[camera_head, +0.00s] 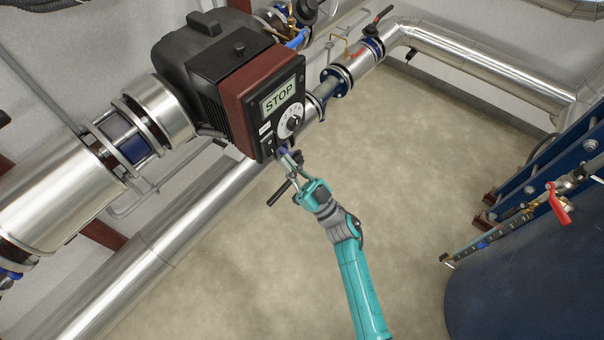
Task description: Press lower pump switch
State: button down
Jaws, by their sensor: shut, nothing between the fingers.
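The pump (205,75) has a dark housing and a red-brown control box with a black front panel. The panel carries a display (278,95) reading STOP and a round white dial (291,121). The lower part of the panel (266,140) holds small controls; the switch itself is too small or hidden to make out clearly. My gripper (284,152) is shut and empty. Its fingertips are at the lower edge of the panel, close to it or touching; I cannot tell which. The fingers cover part of that lower edge.
Silver pipes (180,222) run along the left and another (480,70) at upper right. A blue plate unit (545,150) with a red-handled valve (559,204) stands right. The floor (425,170) between is clear.

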jog(key=shift+w+a+f, duration=0.1)
jog(key=shift+w+a, duration=0.45)
jog(key=shift+a, duration=0.1)
jog(key=shift+w+a+f, duration=0.15)
jog(key=shift+w+a, duration=0.05)
jog(key=shift+a, duration=0.1)
